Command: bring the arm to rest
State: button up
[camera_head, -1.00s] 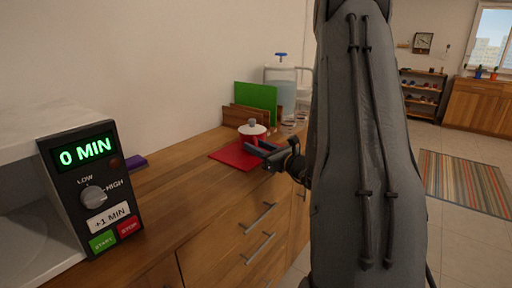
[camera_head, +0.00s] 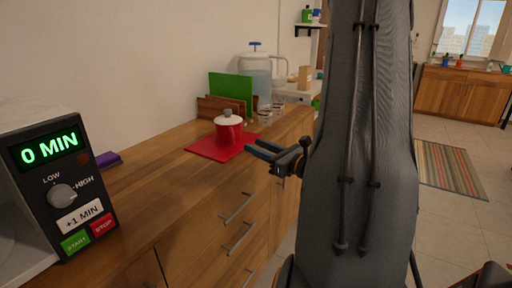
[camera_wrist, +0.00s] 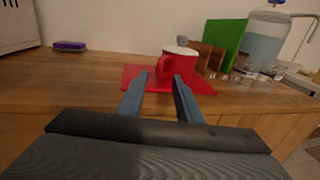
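My gripper (camera_head: 262,151) is open and empty, off the front edge of the wooden counter. In the wrist view its two blue-grey fingers (camera_wrist: 160,88) are apart and point toward a red mug (camera_wrist: 178,62). In the head view the red mug (camera_head: 229,128) has a white top with a grey knob and stands upright on a red mat (camera_head: 205,149). The fingers do not touch the mug. My arm fills the middle right of the head view and hides part of the room.
A microwave (camera_head: 62,185) reading 0 MIN stands at the left. A purple sponge (camera_head: 107,158), a green board (camera_head: 231,88) in a wooden rack and a water dispenser (camera_head: 257,65) are on the counter. Open floor lies to the right, with a striped rug (camera_head: 448,168).

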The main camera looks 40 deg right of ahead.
dwell(0.3)
